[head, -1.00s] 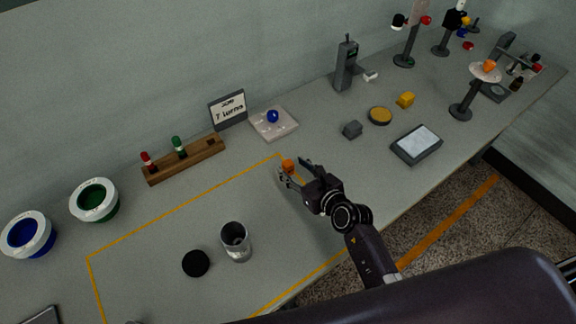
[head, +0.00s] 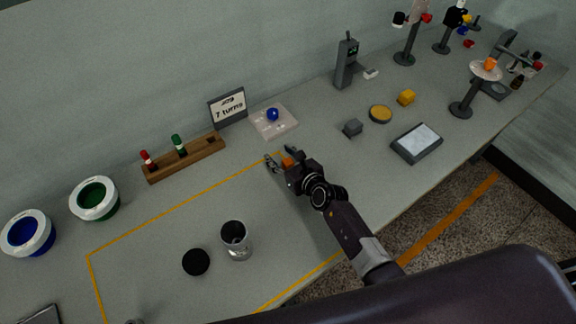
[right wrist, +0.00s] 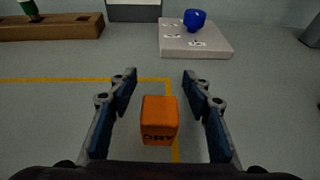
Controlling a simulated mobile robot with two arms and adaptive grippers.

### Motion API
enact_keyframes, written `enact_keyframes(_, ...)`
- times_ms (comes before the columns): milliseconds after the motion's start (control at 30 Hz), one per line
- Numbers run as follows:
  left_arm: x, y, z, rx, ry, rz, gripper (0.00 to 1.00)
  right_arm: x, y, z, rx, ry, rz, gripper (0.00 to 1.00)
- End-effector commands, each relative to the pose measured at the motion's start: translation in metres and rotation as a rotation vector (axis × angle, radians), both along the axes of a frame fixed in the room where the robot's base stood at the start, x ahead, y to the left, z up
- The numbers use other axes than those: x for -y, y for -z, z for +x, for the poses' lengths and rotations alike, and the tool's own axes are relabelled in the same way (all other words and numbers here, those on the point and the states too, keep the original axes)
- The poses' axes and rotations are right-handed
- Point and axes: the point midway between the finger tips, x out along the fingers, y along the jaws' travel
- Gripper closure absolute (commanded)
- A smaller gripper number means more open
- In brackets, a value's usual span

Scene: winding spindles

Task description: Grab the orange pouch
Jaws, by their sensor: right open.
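The orange pouch (right wrist: 159,120) is a small block-like packet marked "DRY". It sits on the table at the corner of the yellow line, and in the head view its orange top (head: 288,162) shows partly behind my gripper. My right gripper (right wrist: 157,78) is open, with one finger on each side of the pouch and a gap to both. In the head view my right gripper (head: 279,156) reaches over the table from the lower right, around the pouch. My left gripper is not in view.
A wooden rack (head: 186,160) and a sign (head: 228,107) stand at the back. A clear cup (head: 235,240) and a black disc (head: 196,262) are nearer. A grey cube (head: 352,128) is to the right.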

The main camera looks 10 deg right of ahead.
Motion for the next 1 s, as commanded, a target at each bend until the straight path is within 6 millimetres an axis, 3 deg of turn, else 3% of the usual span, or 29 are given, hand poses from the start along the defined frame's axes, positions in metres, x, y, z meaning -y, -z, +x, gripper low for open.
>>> enact_keyframes(167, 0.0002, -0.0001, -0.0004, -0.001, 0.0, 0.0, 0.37, 0.0001, 0.0, -0.0001, 0.0, 0.0, 0.0, 0.55)
enact_keyframes(533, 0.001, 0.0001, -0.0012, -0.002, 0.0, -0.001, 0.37, 0.0001, 0.0, -0.0002, 0.0, 0.0, -0.001, 0.95)
enact_keyframes(1000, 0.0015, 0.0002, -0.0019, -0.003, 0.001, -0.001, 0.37, 0.0, -0.0002, -0.0001, 0.0, 0.0, -0.001, 0.99)
